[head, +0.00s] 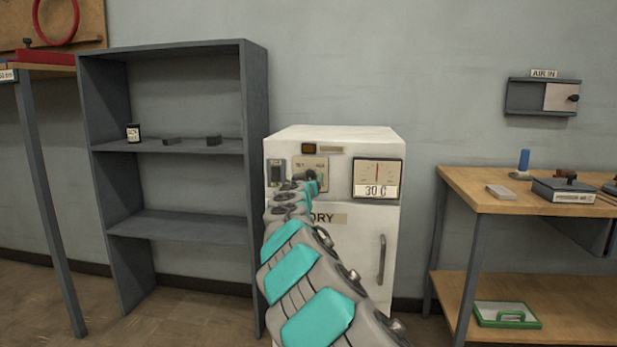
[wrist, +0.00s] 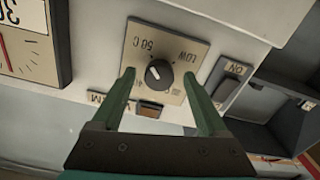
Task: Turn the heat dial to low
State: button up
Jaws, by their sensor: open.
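The heat dial (wrist: 159,73) is a dark round knob with a white mark, on a beige plate (wrist: 140,42) lettered "LOW" and "50 C"; another label is partly hidden. The wrist view shows it upside down. The white mark is on the knob's left part in that view; its exact setting is hard to tell. My gripper (wrist: 160,78) is open, with one green finger on each side of the knob; contact cannot be told. In the head view my gripper (head: 312,186) is at the white dryer cabinet (head: 350,140) and hides the dial.
A rocker switch marked "ON" (wrist: 230,82) is close beside one finger. An amber lamp (wrist: 150,110) lies between the fingers. A gauge reading 30 C (head: 377,178) and a door handle (head: 382,260) are on the cabinet. A grey shelf (head: 175,147) stands left, a wooden workbench (head: 470,195) right.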

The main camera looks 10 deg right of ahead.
jog(key=shift+w+d, duration=0.2)
jog(key=shift+w, duration=0.3)
jog(key=shift+c, duration=0.3)
grip_shut()
